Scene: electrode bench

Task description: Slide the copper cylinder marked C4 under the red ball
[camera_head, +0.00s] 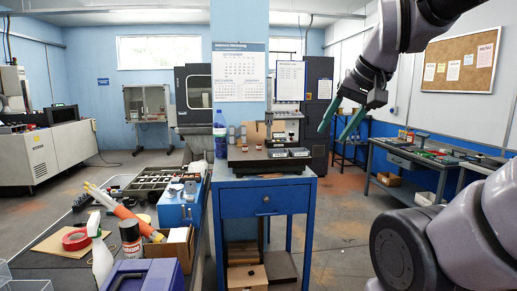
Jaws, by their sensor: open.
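My gripper (332,134), with two teal fingers, hangs open and empty at the upper right, in front of and above the bench area. Other small copper-toned pieces (281,155) sit on the dark-topped blue cabinet in the middle. Markings are too small to read, so I cannot tell which piece is C4. I cannot make out the red ball in this view. My gripper is apart from all of these pieces.
The blue cabinet (265,203) has a drawer and grey blocks on top. The left bench holds a red tape roll (77,239), a spray bottle (100,250), a can and a purple case (142,276). A tool-covered workbench (420,165) stands right. Open floor lies between.

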